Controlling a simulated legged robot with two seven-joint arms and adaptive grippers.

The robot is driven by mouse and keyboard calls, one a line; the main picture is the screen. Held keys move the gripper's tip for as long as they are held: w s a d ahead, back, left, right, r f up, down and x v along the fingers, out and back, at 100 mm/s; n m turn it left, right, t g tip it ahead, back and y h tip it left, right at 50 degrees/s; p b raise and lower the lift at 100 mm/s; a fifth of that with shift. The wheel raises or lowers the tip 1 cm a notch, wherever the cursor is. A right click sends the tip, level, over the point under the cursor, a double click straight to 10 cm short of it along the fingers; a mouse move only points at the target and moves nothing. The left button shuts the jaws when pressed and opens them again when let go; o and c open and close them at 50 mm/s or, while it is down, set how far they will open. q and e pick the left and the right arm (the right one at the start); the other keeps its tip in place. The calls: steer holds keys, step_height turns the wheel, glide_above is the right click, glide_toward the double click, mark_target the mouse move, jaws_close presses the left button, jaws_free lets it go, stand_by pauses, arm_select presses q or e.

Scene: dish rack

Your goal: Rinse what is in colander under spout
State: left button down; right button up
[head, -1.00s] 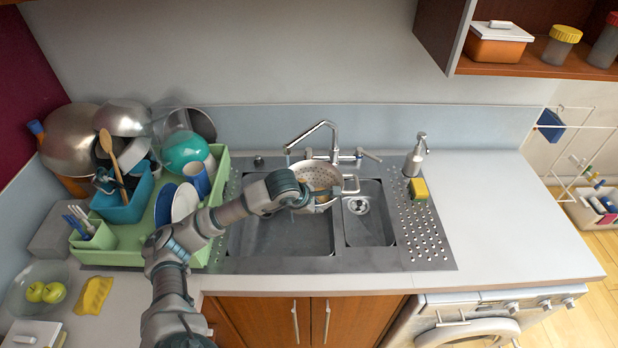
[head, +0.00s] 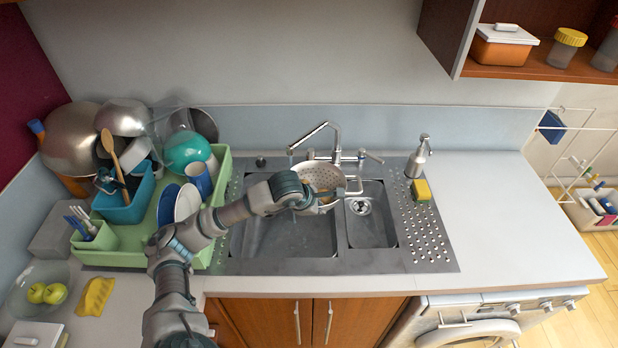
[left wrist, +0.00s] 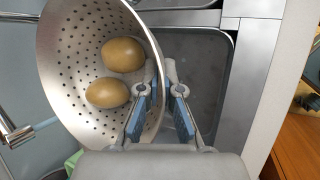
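The metal colander (head: 318,176) is held tilted above the sink, with its open side toward the head camera. In the left wrist view the colander (left wrist: 75,60) holds two brown, potato-like items (left wrist: 123,55) (left wrist: 107,92) against its perforated wall. My left gripper (head: 302,201) is at the colander's near left side. In the left wrist view its blue-padded fingers (left wrist: 160,95) straddle the colander's rim and appear shut on it. The spout (head: 291,151) ends behind and left of the colander; no water stream shows. My right gripper is out of view.
The sink (head: 290,245) has a large left basin and a smaller right one. A soap dispenser (head: 419,160) and a sponge (head: 421,190) stand at right. A green dish rack (head: 135,248) full of dishes is at left. The right counter (head: 500,220) is clear.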

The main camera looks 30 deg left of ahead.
arm_select(q)
steer(key=shift+s+d+r+p, duration=0.15)
steer(key=shift+d+r+p, duration=0.2)
steer(key=shift+r, duration=0.25)
steer(key=shift+s+d+r+p, duration=0.1)
steer(key=shift+d+r, duration=0.15)
steer(key=shift+d, duration=0.4)
steer(key=shift+s+d+r+p, duration=0.15)
steer(key=shift+d+r, duration=0.15)
steer(key=shift+d, duration=0.3)
steer(key=shift+s+d+r+p, duration=0.1)
steer(key=shift+d+r, duration=0.15)
steer(key=shift+d, duration=0.4)
